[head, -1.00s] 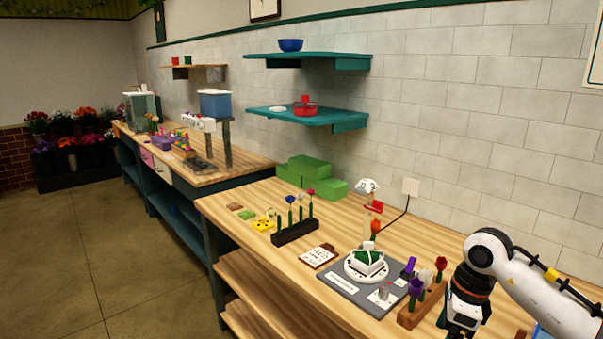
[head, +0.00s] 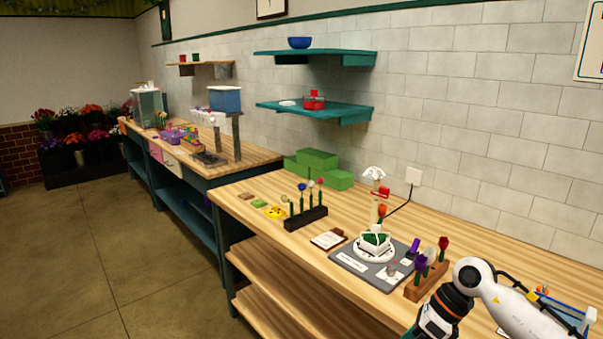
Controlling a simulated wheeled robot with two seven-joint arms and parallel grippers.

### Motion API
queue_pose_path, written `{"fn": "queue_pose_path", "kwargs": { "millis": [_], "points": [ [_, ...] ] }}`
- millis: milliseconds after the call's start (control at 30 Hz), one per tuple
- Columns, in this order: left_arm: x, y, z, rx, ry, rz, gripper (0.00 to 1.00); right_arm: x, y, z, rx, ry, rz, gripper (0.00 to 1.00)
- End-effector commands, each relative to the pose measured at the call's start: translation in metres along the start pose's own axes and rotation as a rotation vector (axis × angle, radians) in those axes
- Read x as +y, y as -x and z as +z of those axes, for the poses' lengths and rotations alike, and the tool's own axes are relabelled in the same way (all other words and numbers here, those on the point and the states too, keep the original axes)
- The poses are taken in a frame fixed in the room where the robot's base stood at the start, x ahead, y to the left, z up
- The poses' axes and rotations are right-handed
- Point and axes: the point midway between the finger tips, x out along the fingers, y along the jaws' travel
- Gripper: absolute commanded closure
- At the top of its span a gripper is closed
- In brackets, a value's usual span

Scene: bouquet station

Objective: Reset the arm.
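My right arm (head: 475,280) comes in from the lower right and bends down to the bottom edge, in front of the flower block. Its gripper end is cut off below the picture, so the fingers do not show. My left arm and gripper are not in view. On the workbench, a grey mat (head: 345,262) carries a white round stand (head: 375,253) with a green-and-white piece on it. A wooden block (head: 413,293) holds purple, white and red flowers beside the mat. A dark rack (head: 305,221) holds several stemmed flowers.
Green blocks (head: 318,158) stand against the tiled wall. A small lamp-like device (head: 375,174) stands behind the mat. A blue-and-white tray (head: 560,315) lies at the right. Teal shelves (head: 315,62) hang above. Bare wood shows on the bench's back right. Open floor (head: 80,260) lies left.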

Motion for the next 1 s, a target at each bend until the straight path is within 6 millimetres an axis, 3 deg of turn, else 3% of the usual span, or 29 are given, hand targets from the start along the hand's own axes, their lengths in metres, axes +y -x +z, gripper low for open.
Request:
{"fn": "queue_pose_path", "kwargs": {
  "millis": [267,367,433,500,600,700,867,1000],
  "points": [
    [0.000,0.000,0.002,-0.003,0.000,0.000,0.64,0.001,-0.071,-0.033,0.419,-0.380,-0.316,0.19],
    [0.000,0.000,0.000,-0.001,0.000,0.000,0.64,0.019,-0.103,-0.036,0.635,-0.672,-0.454,0.19],
    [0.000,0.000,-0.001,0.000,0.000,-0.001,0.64,0.044,-0.133,-0.022,0.808,-0.967,-0.542,0.19],
    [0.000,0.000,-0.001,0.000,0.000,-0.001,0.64,0.072,-0.166,0.009,0.963,-1.289,-0.596,0.19],
    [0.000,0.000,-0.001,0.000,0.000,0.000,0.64,0.098,-0.209,0.065,1.103,-1.660,-0.607,0.19],
    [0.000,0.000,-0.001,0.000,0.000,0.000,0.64,0.107,-0.254,0.127,1.190,-1.982,-0.576,0.19],
    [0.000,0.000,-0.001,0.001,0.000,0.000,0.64,0.093,-0.321,0.229,1.267,-2.437,-0.466,0.19],
    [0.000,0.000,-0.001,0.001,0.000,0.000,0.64,0.055,-0.373,0.314,1.286,-2.795,-0.317,0.19]
  ]
}}
